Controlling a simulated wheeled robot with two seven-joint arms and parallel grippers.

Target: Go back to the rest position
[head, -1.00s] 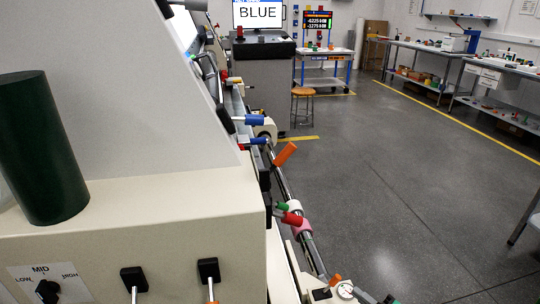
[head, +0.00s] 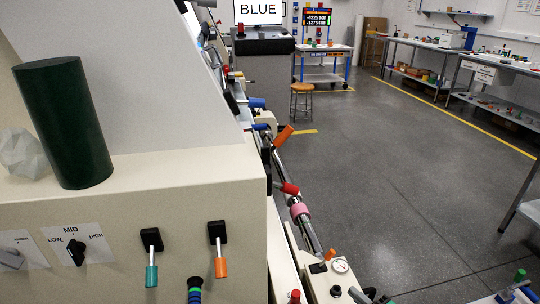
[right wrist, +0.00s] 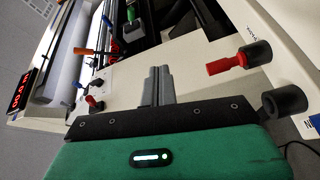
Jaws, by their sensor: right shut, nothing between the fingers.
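My right gripper (right wrist: 159,72) shows in the right wrist view, with its two grey fingers together and nothing between them. Its green body with a black plate fills the bottom of that view. The fingers point toward the cream machine (right wrist: 200,75); I cannot tell whether they touch it. In the head view I cannot make out the right gripper clearly. My left gripper is in neither view.
In the head view, the machine's cream front (head: 120,215) stands close at left, with an orange-handled lever (head: 220,266) and a teal-handled lever (head: 151,275). A dark green cylinder (head: 62,122) stands on its ledge. Grey floor (head: 400,190) is open at right.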

